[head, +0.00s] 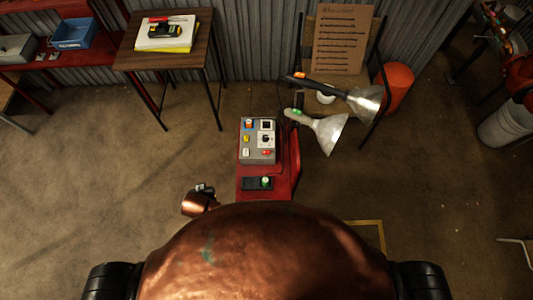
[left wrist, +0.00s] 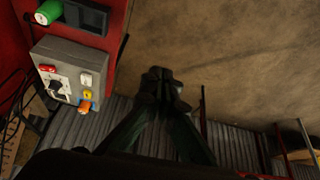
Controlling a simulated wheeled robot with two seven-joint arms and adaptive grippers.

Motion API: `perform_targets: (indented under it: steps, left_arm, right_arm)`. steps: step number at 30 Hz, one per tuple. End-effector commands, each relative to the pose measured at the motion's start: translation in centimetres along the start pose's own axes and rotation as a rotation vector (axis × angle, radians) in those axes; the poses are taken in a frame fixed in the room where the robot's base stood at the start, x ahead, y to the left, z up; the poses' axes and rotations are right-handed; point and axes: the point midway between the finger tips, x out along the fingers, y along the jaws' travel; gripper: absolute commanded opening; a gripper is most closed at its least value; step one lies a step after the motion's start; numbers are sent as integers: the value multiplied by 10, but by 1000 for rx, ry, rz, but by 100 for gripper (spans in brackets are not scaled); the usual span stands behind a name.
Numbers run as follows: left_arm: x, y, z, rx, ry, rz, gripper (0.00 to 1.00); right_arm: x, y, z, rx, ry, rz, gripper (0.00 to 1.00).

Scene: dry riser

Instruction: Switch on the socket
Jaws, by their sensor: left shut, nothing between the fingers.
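A grey control box (head: 258,159) stands on a red stand. Its face carries an orange switch (head: 249,123), a black square in a white frame (head: 266,125), a yellow switch (head: 247,138), a dark dial (head: 265,139), a white switch (head: 246,153) and a red switch (head: 267,152). I cannot tell for sure which one belongs to the socket. My left gripper (head: 205,188) is left of the stand, apart from the box. In the left wrist view the left gripper (left wrist: 160,82) is shut and empty, to the right of the box (left wrist: 73,55). My right gripper is not in view.
A black plate with a green knob (head: 265,182) sits on the red stand (head: 283,187) below the box. Two metal lamps (head: 328,130) (head: 364,100) are right of it. A wooden table (head: 190,52) stands behind left. The floor left is clear.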

Motion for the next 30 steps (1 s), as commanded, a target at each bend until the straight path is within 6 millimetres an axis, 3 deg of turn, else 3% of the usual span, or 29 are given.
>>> perform_targets:
  steps: [1,6,11,15,25,30]
  left_arm:
    - [-8,-20,13,6,-28,-10,0]
    - [-32,-71,55,51,-118,-25,0]
    - [-37,-113,104,118,-211,-25,0]
    - [-8,-123,134,150,-251,-12,0]
    - [66,-124,191,170,-295,1,0]
    - [118,-123,245,181,-326,11,0]
  right_arm:
    - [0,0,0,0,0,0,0]
    - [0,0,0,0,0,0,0]
    - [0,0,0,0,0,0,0]
    - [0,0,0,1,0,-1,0]
    - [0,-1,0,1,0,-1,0]
    - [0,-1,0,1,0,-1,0]
